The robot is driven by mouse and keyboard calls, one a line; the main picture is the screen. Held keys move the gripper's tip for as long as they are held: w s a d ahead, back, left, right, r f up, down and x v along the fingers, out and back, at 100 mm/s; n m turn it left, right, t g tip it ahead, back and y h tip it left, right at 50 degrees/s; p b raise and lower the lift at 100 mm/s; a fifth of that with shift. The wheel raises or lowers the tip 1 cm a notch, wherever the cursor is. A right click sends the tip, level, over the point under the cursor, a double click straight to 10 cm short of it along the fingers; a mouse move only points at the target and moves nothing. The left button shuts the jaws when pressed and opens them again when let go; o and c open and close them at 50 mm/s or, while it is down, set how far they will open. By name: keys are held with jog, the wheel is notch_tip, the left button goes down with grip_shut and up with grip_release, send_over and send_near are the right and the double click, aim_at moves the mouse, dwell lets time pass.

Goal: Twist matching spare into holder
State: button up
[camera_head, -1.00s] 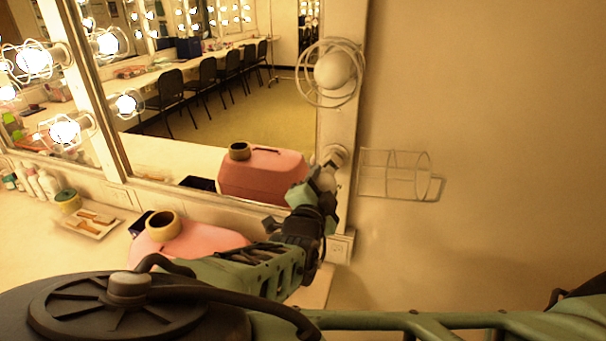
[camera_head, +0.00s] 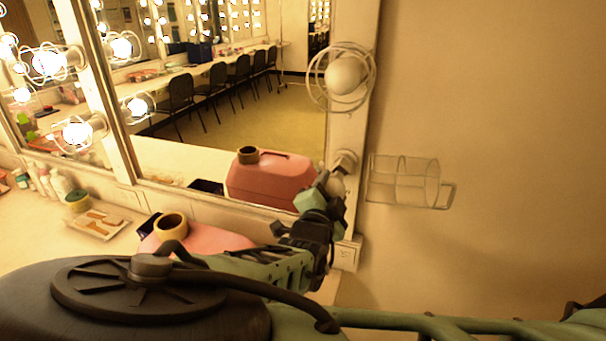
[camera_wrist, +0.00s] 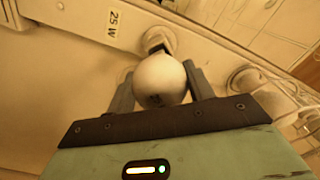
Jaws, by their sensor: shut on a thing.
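My gripper (camera_wrist: 160,88) is shut on a round white bulb (camera_wrist: 160,76), one finger on each side of it. The bulb is unlit and carries a small dark print that I cannot read. Its neck end points at the holder (camera_wrist: 158,40) on the pale mirror frame and meets it or nearly so; I cannot tell how deep it sits. A label reading "25 W" (camera_wrist: 113,18) is on the frame beside the holder. In the head view the holder (camera_head: 345,160) is on the frame's right post, and my gripper partly hides the bulb (camera_head: 337,186) below it.
An open wire guard (camera_head: 403,181) sticks out right of the holder. Above is another unlit bulb (camera_head: 345,74) in its wire guard. A pink case (camera_head: 205,238) with a tape roll (camera_head: 171,226) and a tray (camera_head: 97,224) are on the counter. The mirror (camera_head: 225,130) reflects the room.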

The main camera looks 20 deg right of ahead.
jog(key=shift+b+x, duration=0.75)
jog(key=shift+x, duration=1.15)
dwell(1.5)
jog(key=shift+f+m+b, duration=0.1)
jog(key=shift+m+b, duration=0.9)
jog(key=shift+b, duration=0.35)
